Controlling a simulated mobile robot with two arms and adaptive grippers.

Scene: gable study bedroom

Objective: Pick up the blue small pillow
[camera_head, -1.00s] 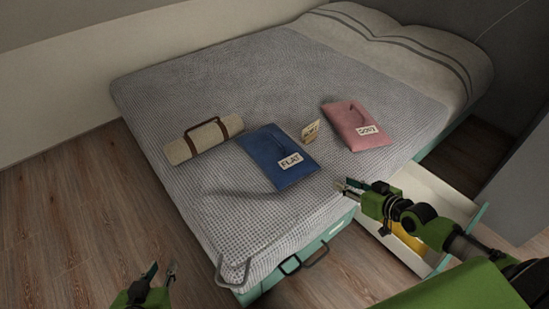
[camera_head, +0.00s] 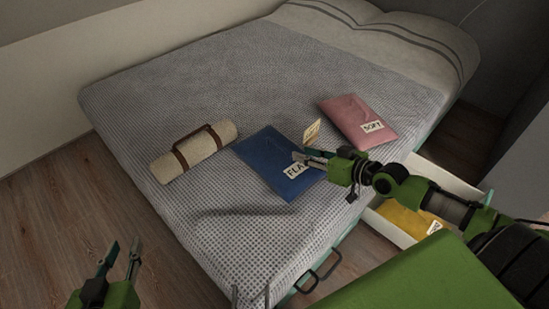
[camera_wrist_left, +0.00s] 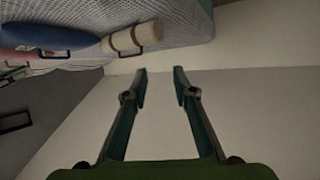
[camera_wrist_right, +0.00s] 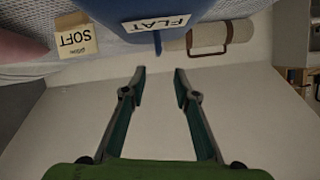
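The blue small pillow (camera_head: 266,158) lies flat on the bed, with a white tag reading FLAT partly hidden by my right gripper. My right gripper (camera_head: 300,156) is at the pillow's right side in the head view. In the right wrist view the fingers (camera_wrist_right: 160,72) are apart with nothing between them, and the blue pillow (camera_wrist_right: 190,10) is at the top, beyond the fingertips. My left gripper (camera_head: 122,250) is open and empty, off the bed at the lower left. In the left wrist view the blue pillow (camera_wrist_left: 45,36) shows at the upper left.
A beige roll with brown straps (camera_head: 210,150) lies to the left. An open drawer (camera_head: 440,178) with a yellow item (camera_head: 400,216) juts out at the right.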

